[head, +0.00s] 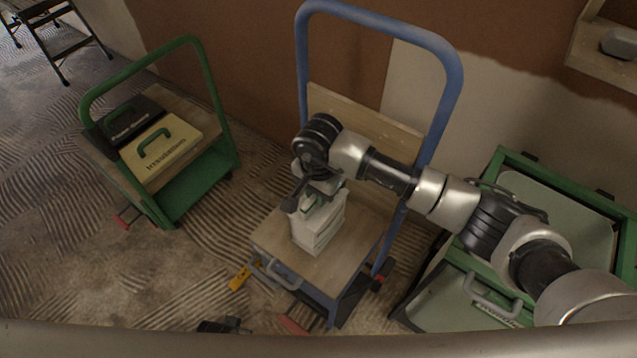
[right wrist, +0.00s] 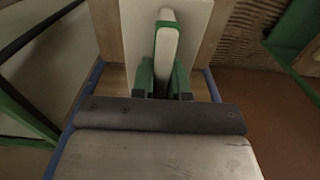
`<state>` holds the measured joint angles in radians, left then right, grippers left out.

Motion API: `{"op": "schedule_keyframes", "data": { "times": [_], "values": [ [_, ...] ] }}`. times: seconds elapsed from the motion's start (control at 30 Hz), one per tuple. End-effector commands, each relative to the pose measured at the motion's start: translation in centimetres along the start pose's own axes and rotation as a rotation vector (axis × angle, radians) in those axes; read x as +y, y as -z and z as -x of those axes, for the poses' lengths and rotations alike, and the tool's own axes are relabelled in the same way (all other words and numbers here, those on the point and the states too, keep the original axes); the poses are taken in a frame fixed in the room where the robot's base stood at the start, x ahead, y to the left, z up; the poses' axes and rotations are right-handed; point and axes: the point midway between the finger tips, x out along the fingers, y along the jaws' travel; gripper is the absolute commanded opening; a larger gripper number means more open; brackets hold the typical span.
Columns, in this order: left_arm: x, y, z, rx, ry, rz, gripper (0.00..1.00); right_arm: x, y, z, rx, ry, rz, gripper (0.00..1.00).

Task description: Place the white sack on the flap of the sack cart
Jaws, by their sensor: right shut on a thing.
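The sack cart (head: 452,75) has a blue tube frame and a wooden flap (head: 275,240) at its foot. The white sack (head: 312,232) is upright over the middle of the flap, block-shaped with green at its top. My right gripper (head: 318,190) is shut on the sack's top from above. Whether the sack's bottom rests on the flap or hovers just above it, I cannot tell. In the right wrist view the gripper (right wrist: 163,84) is at a pale grip with green edges, above the white sack (right wrist: 195,25). My left gripper is not seen.
A green cart (head: 200,180) with a black case (head: 128,118) and a yellow case (head: 165,150) stands left. A green-framed unit (head: 530,160) is at right, under my arm. A yellow tool (head: 239,277) and a dark object (head: 224,325) lie near the flap's front.

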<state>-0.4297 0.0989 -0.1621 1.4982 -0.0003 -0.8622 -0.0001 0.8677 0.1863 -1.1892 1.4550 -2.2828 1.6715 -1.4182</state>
Motion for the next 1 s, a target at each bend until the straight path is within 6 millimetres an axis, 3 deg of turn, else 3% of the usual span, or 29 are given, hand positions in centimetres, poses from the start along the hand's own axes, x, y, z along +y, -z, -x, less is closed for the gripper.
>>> {"op": "schedule_keyframes", "data": {
  "times": [0.5, 0.53, 0.67, 1.0],
  "values": [
    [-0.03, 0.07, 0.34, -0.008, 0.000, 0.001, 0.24, -0.18, 0.05, 0.02, 0.002, 0.007, 0.001, 0.00],
    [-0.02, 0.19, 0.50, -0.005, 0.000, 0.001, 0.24, -0.07, 0.02, -0.17, 0.001, 0.003, 0.000, 0.19],
    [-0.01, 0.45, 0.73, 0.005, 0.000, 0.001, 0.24, -0.06, 0.02, -0.16, 0.001, 0.003, 0.000, 0.39],
    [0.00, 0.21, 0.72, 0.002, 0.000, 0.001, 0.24, -0.06, 0.02, -0.06, 0.001, 0.002, 0.000, 0.40]
  ]
}}
